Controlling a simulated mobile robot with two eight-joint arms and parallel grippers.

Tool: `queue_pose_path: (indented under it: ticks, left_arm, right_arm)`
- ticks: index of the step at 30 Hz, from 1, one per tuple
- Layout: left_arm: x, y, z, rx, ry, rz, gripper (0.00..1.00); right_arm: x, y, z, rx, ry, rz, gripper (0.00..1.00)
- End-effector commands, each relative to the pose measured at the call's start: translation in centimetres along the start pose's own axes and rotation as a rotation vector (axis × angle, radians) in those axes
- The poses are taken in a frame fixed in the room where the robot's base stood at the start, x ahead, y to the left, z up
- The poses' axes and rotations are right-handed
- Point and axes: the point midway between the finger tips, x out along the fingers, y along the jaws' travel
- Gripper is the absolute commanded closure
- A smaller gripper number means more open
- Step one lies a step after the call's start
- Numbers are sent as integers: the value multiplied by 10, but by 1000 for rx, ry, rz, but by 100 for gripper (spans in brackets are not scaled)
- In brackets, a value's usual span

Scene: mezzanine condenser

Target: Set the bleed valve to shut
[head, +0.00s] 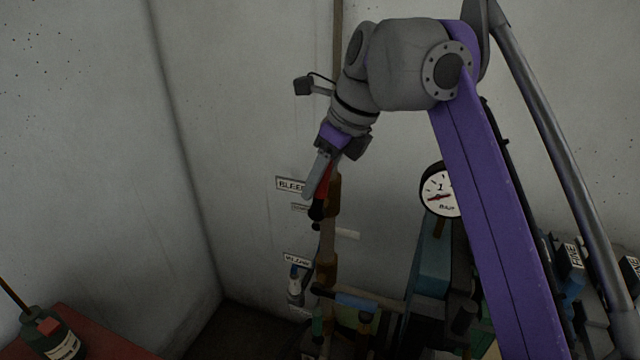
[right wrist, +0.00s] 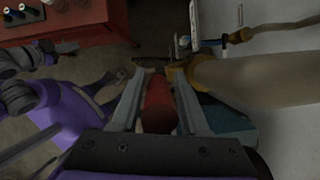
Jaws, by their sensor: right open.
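The bleed valve's red lever (head: 326,178) is on the brown vertical pipe in the head view, beside a label reading BLEED (head: 290,184). It slants downward close along the pipe and ends in a dark tip. My right gripper (head: 317,192) reaches down to it. In the right wrist view the red lever (right wrist: 158,105) lies between the two spread fingers of my right gripper (right wrist: 155,100). The jaws are open; I cannot tell whether a finger touches the lever. The valve body is partly hidden by my gripper. My left gripper does not show clearly in either view.
A round pressure gauge (head: 438,192) is right of the pipe, partly behind my right arm. A lower labelled fitting (head: 295,285) and pipework sit below. A red table (head: 95,335) with a dark bottle (head: 50,335) stands at lower left. Walls close in behind.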

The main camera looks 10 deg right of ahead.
Motion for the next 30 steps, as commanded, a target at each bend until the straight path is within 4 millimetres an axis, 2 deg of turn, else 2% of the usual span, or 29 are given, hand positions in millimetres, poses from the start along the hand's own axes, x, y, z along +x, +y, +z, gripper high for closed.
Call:
queue_pose_path:
  ticks: [8, 15, 30]
  left_arm:
    - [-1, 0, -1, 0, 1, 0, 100]
    - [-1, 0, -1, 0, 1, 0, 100]
    - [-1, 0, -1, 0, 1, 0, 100]
  right_arm:
    - [-1, 0, 1, 0, -1, -1, 57]
    - [-1, 0, 1, -1, -1, -1, 100]
    - [-1, 0, 0, -1, 0, -1, 100]
